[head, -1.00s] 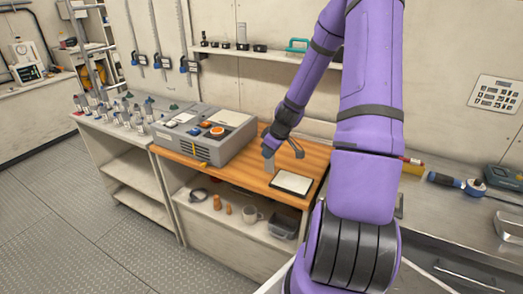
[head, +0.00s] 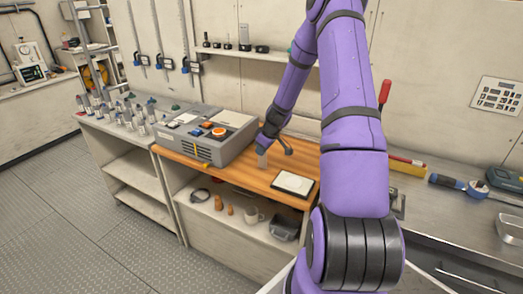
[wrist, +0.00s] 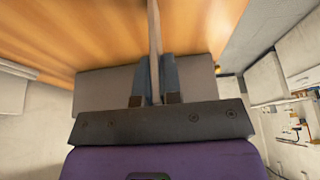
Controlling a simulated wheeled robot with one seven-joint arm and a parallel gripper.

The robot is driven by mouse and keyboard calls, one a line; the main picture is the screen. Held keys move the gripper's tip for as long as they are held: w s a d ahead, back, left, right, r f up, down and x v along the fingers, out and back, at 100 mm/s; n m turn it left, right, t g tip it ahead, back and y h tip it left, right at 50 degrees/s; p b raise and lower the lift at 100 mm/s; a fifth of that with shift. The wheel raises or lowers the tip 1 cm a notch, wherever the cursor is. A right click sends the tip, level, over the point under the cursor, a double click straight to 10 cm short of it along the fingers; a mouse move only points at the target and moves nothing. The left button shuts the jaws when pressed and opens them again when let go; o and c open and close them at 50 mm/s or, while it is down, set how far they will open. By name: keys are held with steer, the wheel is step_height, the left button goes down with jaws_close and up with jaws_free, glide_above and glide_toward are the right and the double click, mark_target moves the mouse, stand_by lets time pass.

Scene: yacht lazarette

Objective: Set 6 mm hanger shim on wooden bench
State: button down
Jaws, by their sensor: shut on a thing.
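The wooden bench (head: 228,172) has an orange-brown top, and it fills the upper part of the wrist view (wrist: 60,35). My gripper (head: 263,149) is low over this top, to the right of the grey box. In the wrist view my gripper (wrist: 155,78) is shut on a thin, pale strip, the 6 mm hanger shim (wrist: 155,30), seen edge-on. In the head view the shim (head: 262,161) is a small, pale upright piece below the gripper. I cannot tell whether its lower end touches the wood.
A grey box with buttons (head: 205,137) stands on the bench's left part. A dark-framed white pad (head: 293,184) lies at its right front. Bare wood lies between them. Small bottles (head: 120,112) stand on the left counter.

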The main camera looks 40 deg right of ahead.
steer(key=c, duration=1.3)
jaws_free()
steer(key=v, duration=1.1)
steer(key=s+a+r, duration=0.3)
steer(key=a+r, duration=0.6)
steer(key=r, duration=0.1)
steer(key=s+a+r, duration=0.4)
steer(key=a+r, duration=0.6)
steer(key=s+a+r+m, duration=0.1)
steer(key=s+a+r, duration=0.1)
steer(key=s, duration=0.4)
steer(key=s+a+r+m+h, duration=0.1)
steer(key=s+a+r, duration=0.1)
steer(key=s+a, duration=0.3)
steer(key=s+a+r+m+t, duration=0.1)
steer(key=s+a+r, duration=0.2)
steer(key=s, duration=0.6)
steer(key=shift+s+a+m, duration=0.2)
steer(key=shift+a+m, duration=0.15)
steer(key=shift+m, duration=0.05)
